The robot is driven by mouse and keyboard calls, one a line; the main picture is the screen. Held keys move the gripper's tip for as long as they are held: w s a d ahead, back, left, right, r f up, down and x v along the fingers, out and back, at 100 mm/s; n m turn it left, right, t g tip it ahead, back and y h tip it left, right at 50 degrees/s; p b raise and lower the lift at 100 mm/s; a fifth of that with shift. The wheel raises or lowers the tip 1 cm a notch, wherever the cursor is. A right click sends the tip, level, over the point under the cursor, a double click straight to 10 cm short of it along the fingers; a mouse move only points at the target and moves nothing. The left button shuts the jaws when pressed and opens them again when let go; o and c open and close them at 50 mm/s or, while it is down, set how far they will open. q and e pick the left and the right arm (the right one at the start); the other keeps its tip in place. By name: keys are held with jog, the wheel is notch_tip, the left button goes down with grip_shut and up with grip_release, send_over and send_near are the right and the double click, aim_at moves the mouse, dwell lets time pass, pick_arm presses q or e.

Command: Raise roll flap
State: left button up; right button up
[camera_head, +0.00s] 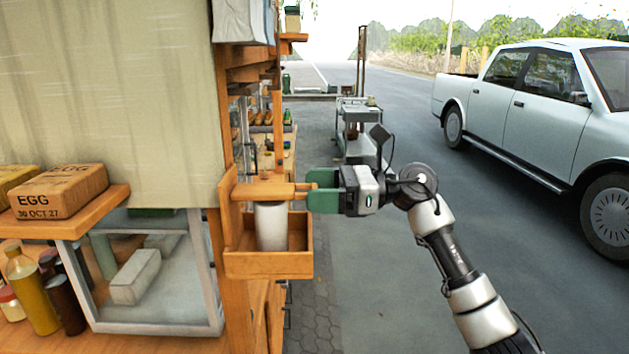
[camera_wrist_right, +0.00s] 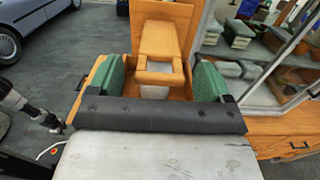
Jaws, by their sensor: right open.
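The wooden roll flap (camera_head: 262,190) lies about level over a white roll (camera_head: 271,228) in an open wooden box (camera_head: 268,265) on the stall's post. In the right wrist view the flap (camera_wrist_right: 160,42) ends in a wooden bar handle (camera_wrist_right: 160,78), with a bit of the roll showing below it. My right gripper (camera_head: 322,191) is at the handle end of the flap. In the wrist view its green fingers (camera_wrist_right: 160,80) stand apart, one on each side of the handle, with gaps between. My left gripper is not in view.
A pale cloth (camera_head: 110,100) hangs left of the box. Egg cartons (camera_head: 58,191) sit on a shelf above a glass case (camera_head: 150,270) and bottles (camera_head: 33,290). A grey cart (camera_head: 358,125) stands behind, and a white pickup (camera_head: 540,105) is parked right. The pavement between is clear.

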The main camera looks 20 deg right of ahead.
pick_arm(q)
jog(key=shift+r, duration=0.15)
pick_arm(e)
jog(key=shift+w+a, duration=0.15)
jog(key=shift+a, duration=0.2)
jog(key=shift+c, duration=0.5)
